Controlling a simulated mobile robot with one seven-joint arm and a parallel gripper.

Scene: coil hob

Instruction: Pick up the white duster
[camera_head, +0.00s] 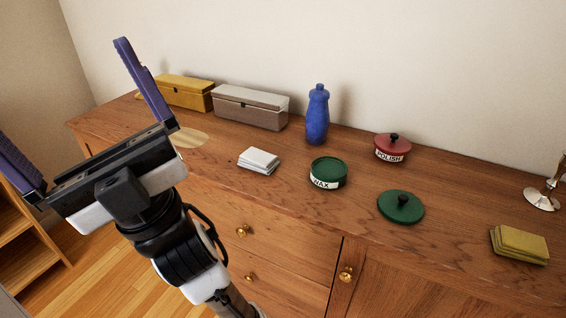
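The white duster (259,160) is a small folded stack of cloth lying on the wooden sideboard top, near its front edge, left of the green wax tin. My gripper (78,108) is at the left of the picture, with its two purple fingers spread wide apart. It is open with nothing between the fingers. It is to the left of the duster and apart from it. Nothing hides the duster.
The sideboard (300,210) also bears a yellow box (186,93), a grey-brown box (250,108), a blue bottle (317,115), an open green wax tin (328,174), its lid (400,208), a red polish tin (392,150), a yellow duster (519,245) and a silver candlestick (543,197).

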